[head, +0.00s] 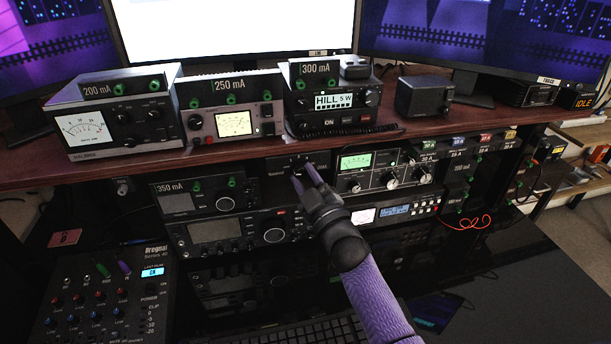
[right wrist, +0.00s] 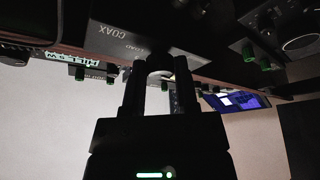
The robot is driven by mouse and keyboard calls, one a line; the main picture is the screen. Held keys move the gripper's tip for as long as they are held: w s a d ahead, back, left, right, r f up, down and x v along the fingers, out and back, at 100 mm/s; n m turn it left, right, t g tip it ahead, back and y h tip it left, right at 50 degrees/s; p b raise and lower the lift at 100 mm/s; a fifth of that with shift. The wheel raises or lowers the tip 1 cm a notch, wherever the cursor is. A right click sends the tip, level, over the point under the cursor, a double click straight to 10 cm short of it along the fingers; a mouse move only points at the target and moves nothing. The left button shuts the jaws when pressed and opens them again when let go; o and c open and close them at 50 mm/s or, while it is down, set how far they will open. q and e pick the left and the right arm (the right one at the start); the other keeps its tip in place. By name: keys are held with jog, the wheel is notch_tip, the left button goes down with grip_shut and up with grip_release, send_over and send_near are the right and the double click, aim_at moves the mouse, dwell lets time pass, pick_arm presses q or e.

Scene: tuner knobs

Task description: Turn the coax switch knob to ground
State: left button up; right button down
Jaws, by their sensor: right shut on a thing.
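The coax switch is a dark box (head: 318,158) under the shelf in the head view, between the 350 mA radio and the unit with the green meter. Its face carries small white lettering; a word near its left side looks like "Ground". My right gripper (head: 302,174) reaches up to its front, fingers shut on the knob, which the fingers mostly hide. In the right wrist view, the box's face with the word COAX (right wrist: 115,30) is close above my right gripper (right wrist: 160,68), and a pale curved edge shows between the fingers. The pointer's direction cannot be read. My left gripper is out of view.
The 350 mA radio (head: 205,195) is left of the switch and the green-meter unit (head: 372,170) is right of it. The wooden shelf (head: 230,148) overhangs just above. A mixer (head: 100,305) stands at lower left, and a keyboard (head: 290,332) lies below my arm.

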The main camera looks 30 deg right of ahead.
dwell(0.4)
jog(key=shift+c, duration=1.8)
grip_release()
jog(key=p+v, duration=0.1)
jog(key=v, duration=0.9)
